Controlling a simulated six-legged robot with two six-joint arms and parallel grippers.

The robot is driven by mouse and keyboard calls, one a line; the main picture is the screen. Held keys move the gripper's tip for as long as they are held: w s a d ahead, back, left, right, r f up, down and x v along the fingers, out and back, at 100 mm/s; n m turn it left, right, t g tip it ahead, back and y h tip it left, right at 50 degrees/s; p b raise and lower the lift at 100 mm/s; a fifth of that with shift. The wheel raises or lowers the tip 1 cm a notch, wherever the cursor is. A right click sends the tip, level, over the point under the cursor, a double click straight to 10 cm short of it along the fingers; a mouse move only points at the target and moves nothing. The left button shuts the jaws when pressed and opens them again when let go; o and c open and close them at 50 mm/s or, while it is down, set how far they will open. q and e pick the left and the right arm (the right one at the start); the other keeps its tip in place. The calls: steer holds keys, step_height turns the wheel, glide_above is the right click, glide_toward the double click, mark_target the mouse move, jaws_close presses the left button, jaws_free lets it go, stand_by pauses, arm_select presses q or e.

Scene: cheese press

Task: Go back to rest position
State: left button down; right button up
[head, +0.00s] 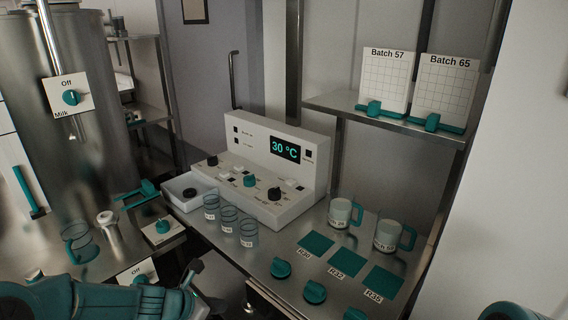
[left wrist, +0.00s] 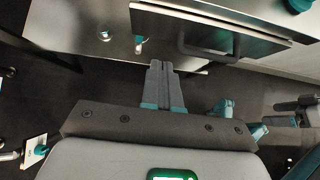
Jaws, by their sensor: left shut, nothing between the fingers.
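My left arm comes in at the lower left of the head view. Its gripper (head: 193,273) is near the bottom edge, in front of the steel counter and apart from everything on it. In the left wrist view the two grey fingers (left wrist: 160,82) lie together, shut and empty, over the dark floor by a counter edge.
The steel counter (head: 225,250) carries a control box (head: 262,160) reading 30 °C, several glasses (head: 229,218), two labelled mugs (head: 340,213), teal mats (head: 348,262) and knobs (head: 314,292). A milk tank (head: 60,150) stands left. A shelf (head: 385,120) holds two batch cards (head: 385,80).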

step_height(320, 180, up, 8)
steer(key=p, duration=0.6)
steer(key=shift+f, duration=0.1)
steer(key=c, duration=1.1)
arm_select(q)
steer(key=s+d+f+m+g, duration=0.2)
steer(key=s+f+m, duration=0.2)
steer(key=s+m, duration=0.4)
steer(key=s+d+f+m+g+y, duration=0.1)
steer(key=s+d+f+m+g, duration=0.1)
steer(key=s+m, duration=0.7)
steer(key=s+d+f+m+g, duration=0.2)
steer(key=s+f+m, duration=0.3)
steer(key=s+m, duration=0.4)
steer(key=shift+s+d+f+y, duration=0.3)
steer(key=shift+s+d, duration=0.1)
steer(key=shift+d, duration=0.15)
arm_select(e)
steer(key=shift+w+a, duration=0.1)
steer(key=shift+a, duration=0.05)
